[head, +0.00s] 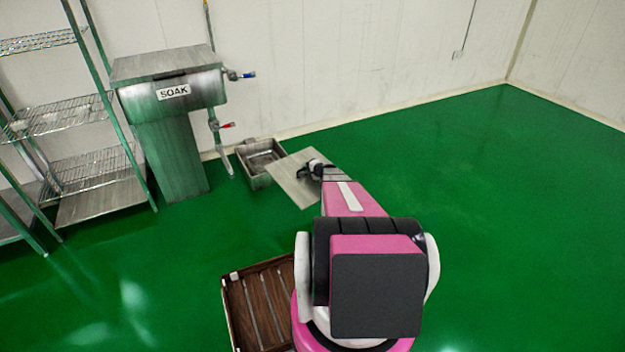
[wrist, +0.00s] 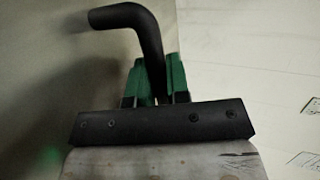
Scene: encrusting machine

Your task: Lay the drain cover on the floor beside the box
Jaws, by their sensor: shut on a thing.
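The drain cover (head: 296,188) is a flat grey metal plate with a black handle (wrist: 130,18). My gripper (head: 314,171) is shut on the handle, its green fingers (wrist: 155,78) on both sides of it in the wrist view. The plate is off the box and appears held in the air; its height above the floor is hard to tell. The open metal box (head: 246,168) stands on the floor near the wall, just left of the plate. The plate overlaps the box's right side in the head view, and I cannot tell whether they touch.
Wire shelves (head: 70,118) are at the far left. A brown slatted crate (head: 235,318) is near my base. The green floor (head: 480,200) to the right is clear.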

